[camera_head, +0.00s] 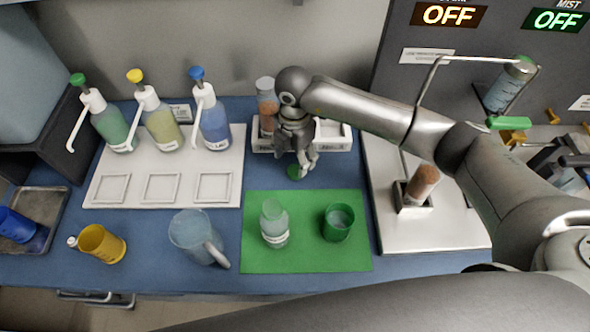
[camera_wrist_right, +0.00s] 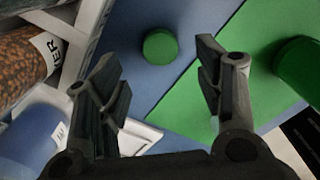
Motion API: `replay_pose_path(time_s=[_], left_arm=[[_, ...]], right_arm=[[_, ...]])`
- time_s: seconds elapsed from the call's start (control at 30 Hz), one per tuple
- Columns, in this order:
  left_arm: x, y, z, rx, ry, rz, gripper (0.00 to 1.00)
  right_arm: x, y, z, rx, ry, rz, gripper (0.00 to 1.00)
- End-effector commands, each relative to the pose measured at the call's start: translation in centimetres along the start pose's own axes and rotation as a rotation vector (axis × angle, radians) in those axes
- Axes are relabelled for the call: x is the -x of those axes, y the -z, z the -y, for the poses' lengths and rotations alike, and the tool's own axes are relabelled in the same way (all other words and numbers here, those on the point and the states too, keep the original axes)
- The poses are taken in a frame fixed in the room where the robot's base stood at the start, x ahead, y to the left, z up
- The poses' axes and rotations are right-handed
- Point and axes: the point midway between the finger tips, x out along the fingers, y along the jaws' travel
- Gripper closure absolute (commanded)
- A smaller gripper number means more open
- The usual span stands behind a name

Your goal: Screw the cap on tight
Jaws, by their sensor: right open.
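A green cap (camera_head: 296,172) lies on the blue table just behind the green mat, and it also shows in the right wrist view (camera_wrist_right: 160,45). A clear bottle with greenish content (camera_head: 274,224) stands upright on the green mat (camera_head: 300,260); its top looks pale, with no green cap on it. My right gripper (camera_head: 306,170) is above and around the cap's area, pointing down. In the right wrist view its two fingers (camera_wrist_right: 165,92) are apart and empty, with the cap visible beyond them. My left gripper is not in view.
A green cup (camera_head: 338,222) stands on the mat, right of the bottle. A clear pitcher (camera_head: 196,236) is left of the mat. A white rack (camera_head: 334,139) with a brown-filled jar (camera_head: 266,104) stands close behind my gripper. Pump bottles stand on a white tray (camera_head: 140,197).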

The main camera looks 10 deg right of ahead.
Motion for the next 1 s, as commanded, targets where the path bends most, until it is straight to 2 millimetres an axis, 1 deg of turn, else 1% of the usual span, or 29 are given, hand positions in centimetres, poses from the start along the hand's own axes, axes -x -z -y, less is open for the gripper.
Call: replay_pose_path(time_s=[0.07,0.17,0.3,0.4,0.5,0.83,0.87,1.0], left_arm=[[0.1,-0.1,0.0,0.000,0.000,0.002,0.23],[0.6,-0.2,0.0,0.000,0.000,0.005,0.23],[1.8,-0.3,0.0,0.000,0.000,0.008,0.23],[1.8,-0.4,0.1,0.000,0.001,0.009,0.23],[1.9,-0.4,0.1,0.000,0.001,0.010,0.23],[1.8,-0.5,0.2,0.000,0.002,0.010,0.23],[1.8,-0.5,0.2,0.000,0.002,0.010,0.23],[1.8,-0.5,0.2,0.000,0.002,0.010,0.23]], right_arm=[[0.0,0.0,0.0,0.000,0.000,0.000,0.39],[-0.6,0.0,0.0,0.000,0.002,-0.001,0.39],[-2.8,-0.1,0.1,-0.001,0.004,-0.001,0.39],[-4.2,-0.1,0.1,-0.001,0.002,-0.002,0.39],[-5.0,-0.1,0.1,-0.001,0.000,0.000,0.39],[-5.2,-0.1,0.0,0.000,0.000,0.000,0.39],[-5.2,-0.1,0.0,0.000,0.000,0.000,0.40],[-5.2,-0.1,0.1,0.000,0.000,0.000,0.57]])
